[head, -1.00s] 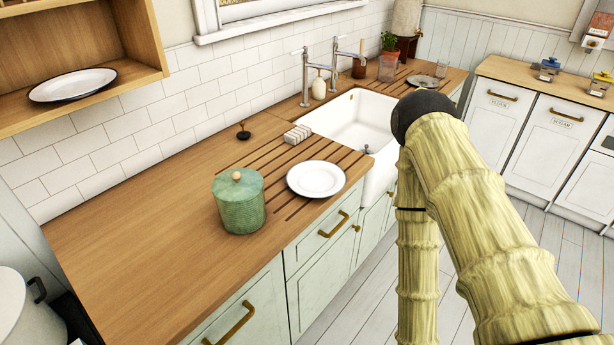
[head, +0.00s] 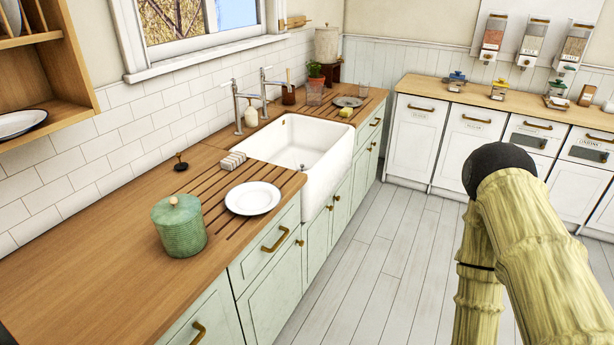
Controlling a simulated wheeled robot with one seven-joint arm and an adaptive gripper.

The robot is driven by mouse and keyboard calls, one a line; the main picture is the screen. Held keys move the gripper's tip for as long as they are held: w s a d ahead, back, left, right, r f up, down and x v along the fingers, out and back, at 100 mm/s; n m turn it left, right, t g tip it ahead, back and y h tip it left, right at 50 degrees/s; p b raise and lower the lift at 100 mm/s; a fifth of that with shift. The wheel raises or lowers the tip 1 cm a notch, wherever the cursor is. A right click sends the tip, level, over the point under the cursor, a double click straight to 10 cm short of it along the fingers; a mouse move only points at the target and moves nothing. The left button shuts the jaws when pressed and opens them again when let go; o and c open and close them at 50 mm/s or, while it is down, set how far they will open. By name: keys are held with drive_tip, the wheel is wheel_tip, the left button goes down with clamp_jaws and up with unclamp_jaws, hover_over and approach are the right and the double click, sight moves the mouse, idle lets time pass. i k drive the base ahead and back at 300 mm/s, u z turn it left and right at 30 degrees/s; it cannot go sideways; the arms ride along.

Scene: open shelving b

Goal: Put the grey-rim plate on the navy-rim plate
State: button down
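A white plate (head: 252,198) lies flat on the grooved wooden drainboard at the near side of the sink. Its rim looks pale, perhaps grey, but the colour is hard to tell. A plate with a dark, navy-looking rim (head: 18,123) sits on the wooden wall shelf at the left edge and is partly cut off. A greyish plate (head: 348,101) lies on the counter beyond the sink. Part of my arm shows at the lower right over the floor, well apart from the plates. My gripper is out of view.
A green lidded canister (head: 179,226) stands left of the white plate. A ribbed pale block (head: 232,161) and a small dark stopper-like thing (head: 181,162) lie behind it. The white sink (head: 331,185) is to its right. Bare counter lies at the near left; open floor lies right.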

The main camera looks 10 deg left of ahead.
sight(251, 198)
drive_tip(key=z, duration=0.8)
drive_tip(key=i, duration=1)
drive_tip(key=u, duration=1.8)
